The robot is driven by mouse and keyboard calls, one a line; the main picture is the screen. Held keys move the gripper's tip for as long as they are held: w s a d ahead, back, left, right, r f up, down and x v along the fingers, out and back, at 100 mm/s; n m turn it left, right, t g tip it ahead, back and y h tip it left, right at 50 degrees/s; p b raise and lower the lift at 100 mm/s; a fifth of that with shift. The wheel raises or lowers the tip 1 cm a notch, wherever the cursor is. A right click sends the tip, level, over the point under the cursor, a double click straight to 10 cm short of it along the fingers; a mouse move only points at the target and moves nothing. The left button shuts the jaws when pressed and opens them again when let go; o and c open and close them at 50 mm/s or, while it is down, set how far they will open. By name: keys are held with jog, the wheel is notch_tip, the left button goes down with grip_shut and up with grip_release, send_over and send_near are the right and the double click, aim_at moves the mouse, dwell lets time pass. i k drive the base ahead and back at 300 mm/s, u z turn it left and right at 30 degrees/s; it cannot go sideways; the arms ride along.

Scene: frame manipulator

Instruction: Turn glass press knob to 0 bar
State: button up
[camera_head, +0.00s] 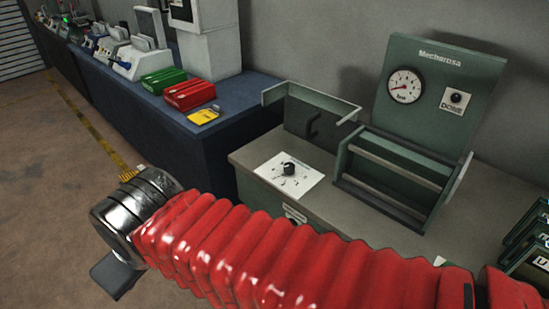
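A black knob (288,168) sits on a white dial plate (299,185) with small markings, on the grey bench top of the green glass press (388,180). The markings are too small to read. A round pressure gauge (405,86) with a red needle is on the press's upright green panel, marked Mechorosa. My arm, in a red ribbed sleeve, crosses the foreground. Its metal wrist is at lower left, apart from the knob and over the floor. Only a dark part of my gripper (115,274) shows below the wrist; its fingers cannot be made out.
A button marked DONE (456,97) is right of the gauge. A raised green frame (311,104) stands behind the knob. A blue bench (165,118) at left holds red and green boxes and a yellow item. Dark framed panels (530,245) stand at right. Floor at left is clear.

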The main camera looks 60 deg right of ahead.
aim_at(289, 167)
jog(key=z, duration=0.15)
jog(key=i, duration=0.85)
jog(key=z, duration=0.15)
